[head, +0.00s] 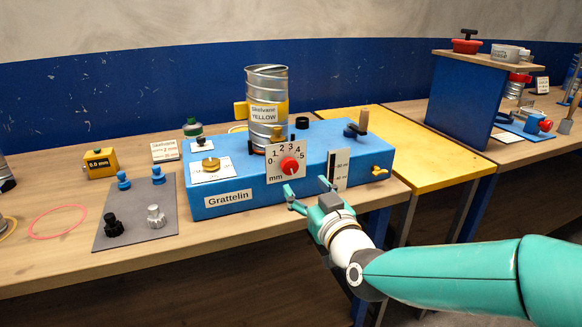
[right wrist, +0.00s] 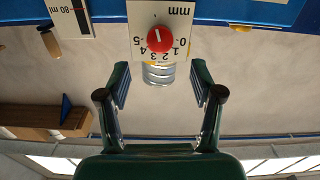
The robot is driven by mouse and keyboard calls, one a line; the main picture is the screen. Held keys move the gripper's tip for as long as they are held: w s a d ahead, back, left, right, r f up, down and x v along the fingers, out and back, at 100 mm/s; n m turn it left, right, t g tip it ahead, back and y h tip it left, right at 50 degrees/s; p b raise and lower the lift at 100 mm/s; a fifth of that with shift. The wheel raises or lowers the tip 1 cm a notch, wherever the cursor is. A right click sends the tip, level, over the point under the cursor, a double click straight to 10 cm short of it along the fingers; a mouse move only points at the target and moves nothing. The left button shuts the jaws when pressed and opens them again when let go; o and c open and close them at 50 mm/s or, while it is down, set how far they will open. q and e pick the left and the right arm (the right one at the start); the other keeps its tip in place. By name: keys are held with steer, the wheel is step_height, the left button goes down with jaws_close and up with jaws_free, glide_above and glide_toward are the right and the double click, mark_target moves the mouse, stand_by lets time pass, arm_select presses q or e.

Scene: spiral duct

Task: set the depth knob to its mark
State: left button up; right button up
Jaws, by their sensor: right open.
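The red depth knob (head: 289,165) sits on a white dial plate (head: 273,171) marked 0 to 5 mm, on the front of the blue Grattelin box (head: 225,199). In the right wrist view the knob (right wrist: 160,40) appears upside down, with a pale line on its face; its exact reading is hard to tell. My right gripper (head: 306,193) is open and empty in front of the box, just below and right of the knob. In the right wrist view its fingers (right wrist: 160,82) are spread apart, with the knob beyond them, untouched. My left gripper is out of view.
A metal cylinder labelled Skelvane YELLOW (head: 266,90) stands on the box. A level scale (head: 338,170) and yellow tap (head: 379,172) are right of the dial. A grey mat (head: 136,212) with several small knobs lies left. A Skelvane card (head: 164,151) stands behind.

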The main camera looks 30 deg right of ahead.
mark_target(291, 168)
steer(key=p+x, duration=0.1)
steer(key=x, duration=0.8)
